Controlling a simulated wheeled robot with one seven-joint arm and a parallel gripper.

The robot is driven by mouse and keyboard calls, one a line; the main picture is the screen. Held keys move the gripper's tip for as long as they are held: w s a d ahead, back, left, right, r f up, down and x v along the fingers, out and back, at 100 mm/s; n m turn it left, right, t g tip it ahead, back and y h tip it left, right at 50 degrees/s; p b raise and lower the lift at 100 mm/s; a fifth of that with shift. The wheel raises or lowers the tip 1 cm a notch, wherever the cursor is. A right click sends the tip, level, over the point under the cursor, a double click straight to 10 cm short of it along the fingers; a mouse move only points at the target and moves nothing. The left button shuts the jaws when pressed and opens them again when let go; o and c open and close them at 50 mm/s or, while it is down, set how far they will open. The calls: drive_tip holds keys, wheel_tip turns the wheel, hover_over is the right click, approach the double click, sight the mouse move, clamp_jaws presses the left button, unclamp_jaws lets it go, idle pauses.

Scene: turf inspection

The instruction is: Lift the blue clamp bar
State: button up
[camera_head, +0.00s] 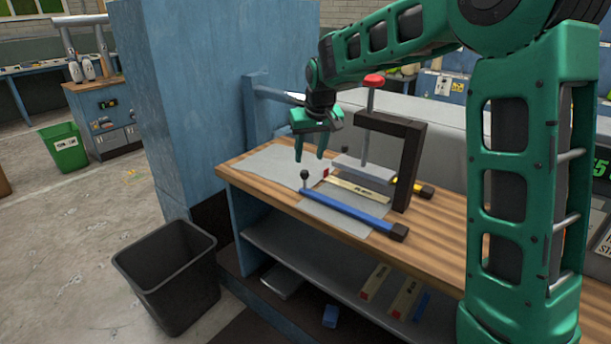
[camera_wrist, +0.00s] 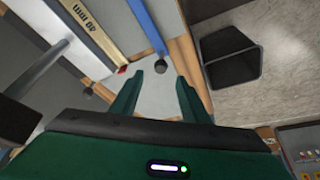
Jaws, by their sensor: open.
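The blue clamp bar (camera_head: 345,211) lies along the front part of the workbench, partly over a grey sheet. It has a dark block at its right end and a dark ball knob (camera_head: 304,174) standing at its left end. In the wrist view the bar (camera_wrist: 146,24) runs off the top edge, and its knob (camera_wrist: 160,66) appears between the fingertips in the picture. My gripper (camera_head: 310,157) is open and empty, pointing down above the bench near the bar's knob end. In the wrist view both fingers (camera_wrist: 160,77) are spread apart. I cannot tell the exact height gap.
A cream labelled bar (camera_head: 357,193) lies just behind the blue bar. A dark C-shaped frame (camera_head: 408,150) with a red-topped screw (camera_head: 374,81) stands close behind. A black bin (camera_head: 170,275) is on the floor at left. The bench's left end has bare grey sheet (camera_head: 265,165).

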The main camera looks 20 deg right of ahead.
sight(305, 171)
drive_tip(key=x, duration=1)
drive_tip(key=shift+w+f, duration=0.3)
drive_tip(key=shift+c, duration=0.4)
